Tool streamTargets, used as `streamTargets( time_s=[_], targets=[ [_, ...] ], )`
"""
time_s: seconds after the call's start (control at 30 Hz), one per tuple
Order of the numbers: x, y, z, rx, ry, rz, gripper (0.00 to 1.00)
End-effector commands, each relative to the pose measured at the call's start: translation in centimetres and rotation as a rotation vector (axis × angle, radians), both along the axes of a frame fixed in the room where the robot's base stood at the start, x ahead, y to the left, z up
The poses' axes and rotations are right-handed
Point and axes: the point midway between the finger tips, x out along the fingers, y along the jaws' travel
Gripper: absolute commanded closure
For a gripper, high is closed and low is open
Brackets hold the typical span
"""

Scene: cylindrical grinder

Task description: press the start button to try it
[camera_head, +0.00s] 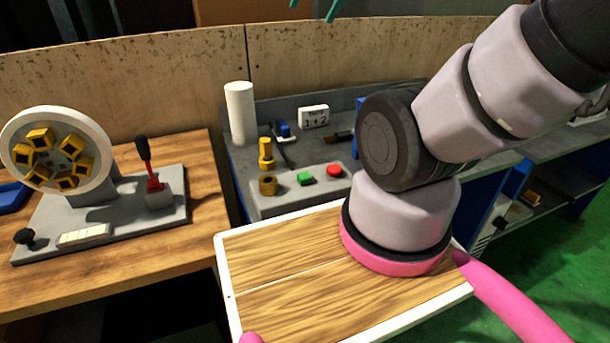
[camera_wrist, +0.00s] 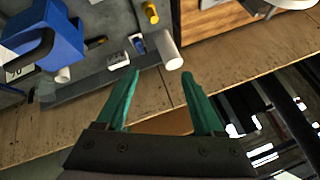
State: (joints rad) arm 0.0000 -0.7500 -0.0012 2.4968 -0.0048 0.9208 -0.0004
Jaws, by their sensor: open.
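A green button (camera_head: 305,178), which looks like the start button, sits on a grey control panel (camera_head: 292,195) on the workbench in the head view. A red button (camera_head: 334,171) is to its right on the same panel. My gripper shows only as green fingertips (camera_head: 314,8) at the top edge of the head view, high above and apart from the panel. In the wrist view my gripper (camera_wrist: 162,73) is open, with nothing between its fingers. Neither button can be made out in the wrist view.
A white cylinder (camera_head: 240,112) and a yellow part (camera_head: 266,152) stand near the panel. A white calendar block (camera_head: 313,117) is behind it. The wheel fixture (camera_head: 58,150) and red-based lever (camera_head: 154,185) are on the left bench. A wooden wall (camera_head: 180,80) runs behind.

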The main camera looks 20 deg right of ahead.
Motion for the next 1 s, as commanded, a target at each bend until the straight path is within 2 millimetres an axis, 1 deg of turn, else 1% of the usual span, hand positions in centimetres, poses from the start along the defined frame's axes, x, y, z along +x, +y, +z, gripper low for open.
streamTargets(
  time_s=[0.03,0.07,0.1,0.17,0.2,1.0],
  targets=[
    [0.0,0.0,0.0,0.0,0.0,0.0,0.42],
    [0.0,0.0,0.0,0.0,0.0,0.0,0.53],
    [0.0,0.0,0.0,0.0,0.0,0.0,0.69],
    [0.0,0.0,0.0,0.0,0.0,0.0,0.92],
    [0.0,0.0,0.0,0.0,0.0,0.0,1.0],
    [0.0,0.0,0.0,0.0,0.0,0.0,1.0]
  ],
)
